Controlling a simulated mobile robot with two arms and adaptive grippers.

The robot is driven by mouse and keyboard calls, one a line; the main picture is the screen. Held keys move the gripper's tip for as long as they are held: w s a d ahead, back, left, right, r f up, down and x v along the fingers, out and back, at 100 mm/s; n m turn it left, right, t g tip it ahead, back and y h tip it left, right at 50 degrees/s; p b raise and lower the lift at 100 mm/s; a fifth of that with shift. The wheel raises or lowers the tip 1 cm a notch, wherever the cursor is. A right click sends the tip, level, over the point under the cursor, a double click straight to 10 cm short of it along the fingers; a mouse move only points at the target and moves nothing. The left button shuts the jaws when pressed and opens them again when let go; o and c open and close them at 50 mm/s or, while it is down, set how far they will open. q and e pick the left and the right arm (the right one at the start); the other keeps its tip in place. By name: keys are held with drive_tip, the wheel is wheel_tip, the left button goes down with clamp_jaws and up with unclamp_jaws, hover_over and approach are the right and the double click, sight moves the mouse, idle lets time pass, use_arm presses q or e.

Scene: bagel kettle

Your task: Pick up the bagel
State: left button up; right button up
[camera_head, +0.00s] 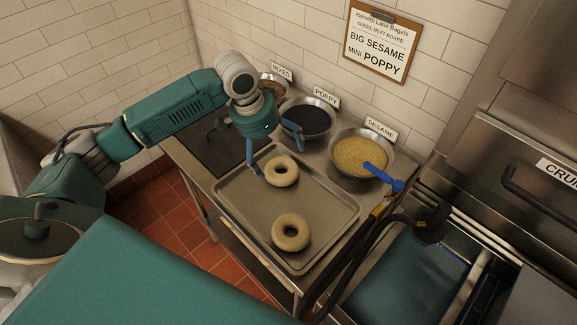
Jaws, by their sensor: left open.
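Two plain bagels lie flat on a metal tray (230,198). The far bagel (281,171) is near the tray's back edge, and the near bagel (290,232) is toward the tray's front. My left gripper (277,158) comes in from the left above the back of the tray. Its blue fingers are spread apart, one to the left of the far bagel and one to the right and behind it. It is open and holds nothing. I cannot tell how high the fingertips are above the tray. My right gripper does not show.
Bowls labelled mixed (273,86), poppy (306,119) and sesame (361,156) stand along the wall. A blue-handled scoop (384,178) rests in the sesame bowl. A dark hose (345,262) runs along the right of the tray. A steel basin (405,275) is at right.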

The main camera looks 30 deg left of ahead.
use_arm(q)
drive_tip(key=a, duration=0.1)
drive_tip(key=p, duration=0.1)
approach(280, 167)
drive_tip(key=shift+s+d+f, duration=0.15)
drive_tip(key=shift+d+f, duration=0.6)
drive_tip(key=shift+f, duration=0.15)
drive_tip(key=shift+d+f+p, duration=0.1)
drive_tip(key=shift+f+p, duration=0.4)
drive_tip(key=shift+f, duration=0.15)
drive_tip(key=p+x, duration=0.1)
drive_tip(key=x, duration=0.2)
drive_tip(key=shift+d+f, duration=0.1)
drive_tip(key=shift+f, duration=0.6)
drive_tip(key=c, duration=1.2)
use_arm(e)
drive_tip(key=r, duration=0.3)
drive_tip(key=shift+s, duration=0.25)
